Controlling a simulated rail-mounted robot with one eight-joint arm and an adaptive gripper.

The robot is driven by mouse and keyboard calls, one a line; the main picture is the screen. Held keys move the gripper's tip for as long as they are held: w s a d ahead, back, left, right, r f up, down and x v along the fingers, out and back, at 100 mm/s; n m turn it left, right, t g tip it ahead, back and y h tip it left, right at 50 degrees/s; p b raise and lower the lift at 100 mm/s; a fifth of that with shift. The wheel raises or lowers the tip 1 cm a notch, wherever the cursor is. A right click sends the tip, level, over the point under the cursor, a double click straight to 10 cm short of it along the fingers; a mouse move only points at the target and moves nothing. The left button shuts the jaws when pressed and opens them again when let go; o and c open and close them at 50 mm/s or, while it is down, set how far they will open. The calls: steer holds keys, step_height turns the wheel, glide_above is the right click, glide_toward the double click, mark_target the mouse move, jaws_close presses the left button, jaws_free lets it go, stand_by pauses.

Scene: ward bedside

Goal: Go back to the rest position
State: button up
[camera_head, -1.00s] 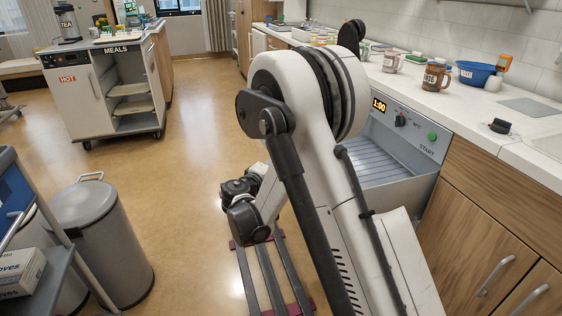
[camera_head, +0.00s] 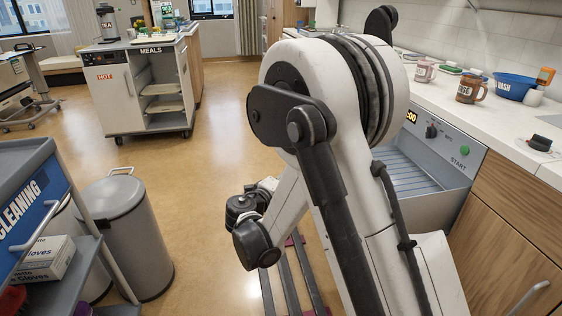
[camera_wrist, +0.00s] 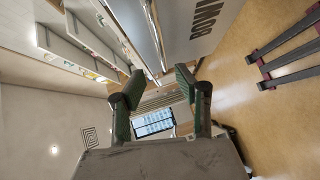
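My gripper (camera_wrist: 159,84) shows in the wrist view with its two green-padded fingers apart and nothing between them. Beyond the fingers, the wrist view shows a bright window (camera_wrist: 153,123) and open floor, tilted. In the head view my white and black arm is folded in the middle of the picture, over the floor beside the counter. The gripper itself cannot be made out in the head view.
A grey bin (camera_head: 127,230) and a cleaning cart (camera_head: 28,205) stand at left. A meals cart (camera_head: 118,100) stands farther back. At right, close to my arm, are a dishwasher-like unit (camera_head: 452,180) and a counter with mugs (camera_head: 470,88) and a blue basin (camera_head: 513,86). The mid-left floor is clear.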

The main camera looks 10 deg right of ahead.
steer(key=s+d+r+m+g+y, duration=0.2)
steer(key=s+d+r, duration=0.3)
steer(key=s, duration=0.2)
steer(key=s+d+r+m+g+y, duration=0.2)
steer(key=s+d+r+y, duration=0.15)
steer(key=s, duration=0.35)
steer(key=s+a+r+m+g+y, duration=0.1)
steer(key=s+m+y, duration=0.35)
steer(key=s, duration=1.75)
step_height(320, 180, up, 18)
steer(key=p, duration=1.8)
steer(key=shift+a+r+y, duration=0.15)
steer(key=shift+r+y, duration=0.05)
steer(key=shift+y, duration=0.2)
